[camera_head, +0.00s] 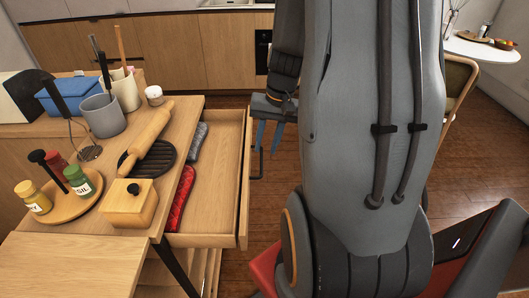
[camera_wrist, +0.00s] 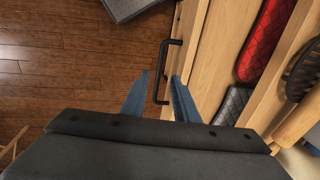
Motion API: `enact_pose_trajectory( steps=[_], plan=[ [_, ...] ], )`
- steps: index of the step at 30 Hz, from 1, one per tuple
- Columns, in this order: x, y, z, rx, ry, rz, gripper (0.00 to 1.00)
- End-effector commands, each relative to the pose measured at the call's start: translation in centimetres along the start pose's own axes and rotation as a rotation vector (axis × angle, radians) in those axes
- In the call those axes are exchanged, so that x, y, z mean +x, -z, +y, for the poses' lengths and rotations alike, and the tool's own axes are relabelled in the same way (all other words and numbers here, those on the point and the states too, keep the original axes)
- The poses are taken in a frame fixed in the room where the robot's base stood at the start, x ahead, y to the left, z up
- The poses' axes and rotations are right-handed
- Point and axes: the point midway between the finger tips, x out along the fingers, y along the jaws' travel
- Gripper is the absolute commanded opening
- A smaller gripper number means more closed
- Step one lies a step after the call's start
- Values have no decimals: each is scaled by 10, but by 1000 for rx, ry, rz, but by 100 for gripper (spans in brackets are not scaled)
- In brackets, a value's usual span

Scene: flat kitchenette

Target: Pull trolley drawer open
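The trolley drawer (camera_head: 244,190) is pulled out from under the wooden trolley top (camera_head: 75,262); it also shows in the wrist view (camera_wrist: 192,45). A red quilted item (camera_head: 180,198) and a grey quilted item (camera_head: 197,140) lie inside. The drawer's black bar handle (camera_head: 257,162) is on its front face and shows in the wrist view (camera_wrist: 166,60). My gripper (camera_head: 267,148) has its two blue fingers apart, one on each side of the handle in the wrist view (camera_wrist: 160,76). Gaps show beside the handle; I cannot tell whether either finger touches it.
A rolling pin (camera_head: 147,136), wooden box (camera_head: 131,203) and round tray with jars (camera_head: 75,207) stand on the trolley top. Wooden floor (camera_head: 270,210) is clear beside the drawer. A chair (camera_head: 457,85) and white table (camera_head: 478,49) stand at the right.

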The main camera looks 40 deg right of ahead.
Motion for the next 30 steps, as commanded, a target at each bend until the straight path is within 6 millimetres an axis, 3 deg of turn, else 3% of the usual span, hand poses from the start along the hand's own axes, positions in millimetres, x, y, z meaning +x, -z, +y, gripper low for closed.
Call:
enact_pose_trajectory(
  steps=[7, 25, 30],
  plan=[
    [-20, 0, 0, 0, 0, 1, 27],
    [-22, 0, 0, -1, 0, 0, 27],
    [-21, -17, -24, -83, -25, -4, 27]
  ],
)
